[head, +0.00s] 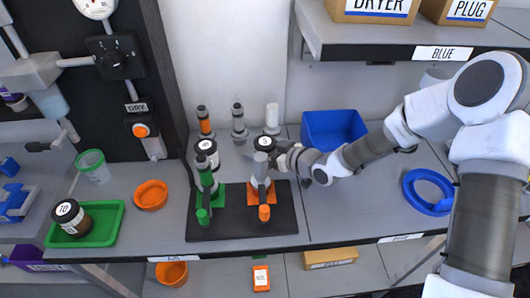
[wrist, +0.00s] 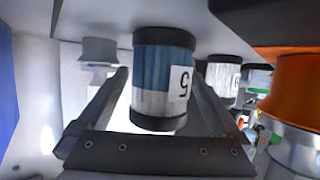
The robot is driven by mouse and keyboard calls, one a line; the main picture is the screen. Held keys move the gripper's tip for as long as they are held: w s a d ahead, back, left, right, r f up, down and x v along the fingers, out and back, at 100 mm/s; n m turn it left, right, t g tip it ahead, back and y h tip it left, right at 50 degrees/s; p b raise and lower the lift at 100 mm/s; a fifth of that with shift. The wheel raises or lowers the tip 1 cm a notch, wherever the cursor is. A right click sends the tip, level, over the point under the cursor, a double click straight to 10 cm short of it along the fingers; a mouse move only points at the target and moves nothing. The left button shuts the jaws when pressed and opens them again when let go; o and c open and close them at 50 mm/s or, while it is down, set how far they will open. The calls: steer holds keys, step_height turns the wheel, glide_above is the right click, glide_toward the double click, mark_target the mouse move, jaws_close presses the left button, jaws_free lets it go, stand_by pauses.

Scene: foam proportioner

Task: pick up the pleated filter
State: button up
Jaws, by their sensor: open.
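A cylinder with black end caps, a blue and white streaked body and a white label stands between the fingers in the wrist view; I take it for the pleated filter (wrist: 160,75), though I cannot make out pleats clearly. In the head view its black top with a white label (head: 263,142) shows behind the orange-based fitting. My gripper (head: 283,156) reaches in from the right at its side. In the wrist view my gripper (wrist: 162,90) is open, with one finger on each side of the cylinder. I cannot tell whether either finger touches it.
A similar black-capped cylinder (head: 206,147) stands to the left. Green (head: 204,185) and orange (head: 261,190) valve fittings stand close in front on a black mat (head: 235,228). Several slim fittings stand behind. A blue bin (head: 333,127) is at the back right; a shelf (head: 400,45) overhangs the arm.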

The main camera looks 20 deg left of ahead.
steer(key=shift+x, duration=1.1)
steer(key=c, duration=1.4)
